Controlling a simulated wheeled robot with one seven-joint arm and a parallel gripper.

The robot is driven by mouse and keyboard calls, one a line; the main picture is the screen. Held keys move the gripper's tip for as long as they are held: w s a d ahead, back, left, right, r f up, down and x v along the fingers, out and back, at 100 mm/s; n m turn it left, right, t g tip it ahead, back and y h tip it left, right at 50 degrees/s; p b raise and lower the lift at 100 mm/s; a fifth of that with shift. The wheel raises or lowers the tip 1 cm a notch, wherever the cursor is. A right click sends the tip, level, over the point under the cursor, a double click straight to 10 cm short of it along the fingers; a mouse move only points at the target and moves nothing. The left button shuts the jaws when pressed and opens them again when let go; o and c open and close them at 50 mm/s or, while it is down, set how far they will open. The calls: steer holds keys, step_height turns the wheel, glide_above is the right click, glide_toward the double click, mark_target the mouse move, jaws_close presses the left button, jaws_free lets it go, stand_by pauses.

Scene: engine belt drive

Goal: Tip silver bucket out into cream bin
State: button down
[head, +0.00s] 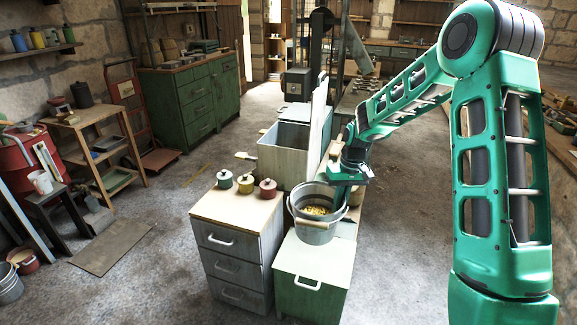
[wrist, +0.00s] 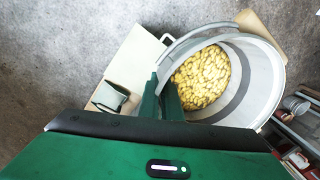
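The silver bucket (head: 316,226) is upright near the back edge of a pale-topped green box, with yellow pieces inside; whether it touches the surface is unclear. In the wrist view the bucket (wrist: 266,75) fills the right side, its yellow contents plain to see. My gripper (head: 343,190) is at the bucket's right rear rim. In the wrist view its fingers (wrist: 164,98) are on either side of the rim and look closed on it. A pale cream bin (head: 284,166) with a raised lid (head: 321,118) stands behind the bucket; its inside is mostly hidden.
A grey drawer unit (head: 236,240) with several small lidded pots (head: 246,184) stands left of the bucket. The green box (head: 310,270) has a pale top with a handle. Green cabinets (head: 195,95) stand farther back.

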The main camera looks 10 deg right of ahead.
steer(key=shift+r, duration=0.1)
steer(key=shift+s+r, duration=0.1)
steer(key=shift+r, duration=2.9)
steer(key=shift+f, duration=3.05)
steer(key=shift+s+f, duration=0.1)
